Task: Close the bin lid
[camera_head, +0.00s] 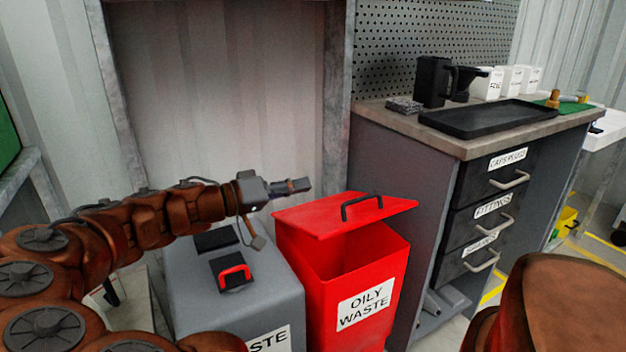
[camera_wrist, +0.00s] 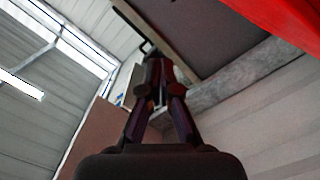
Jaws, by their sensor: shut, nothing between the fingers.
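The red bin (camera_head: 335,300) labelled OILY WASTE stands on the floor in the middle of the head view. Its red lid (camera_head: 325,220) is raised and tilted, and the bin's dark inside shows under it at the front. A black handle (camera_head: 362,202) sits on top of the lid. My gripper (camera_head: 306,185) is shut and empty, to the left of the handle and just above the lid's back left part. In the wrist view my gripper (camera_wrist: 155,65) points away from the camera, and a red surface (camera_wrist: 285,22), likely the lid, fills the upper right corner.
A grey bin (camera_head: 185,290) with a red and black handle (camera_head: 233,277) stands left of the red bin, under my arm. A workbench (camera_head: 385,118) with drawers and a black tray (camera_head: 490,117) stands close on the right. A metal post (camera_head: 337,100) rises behind the bin.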

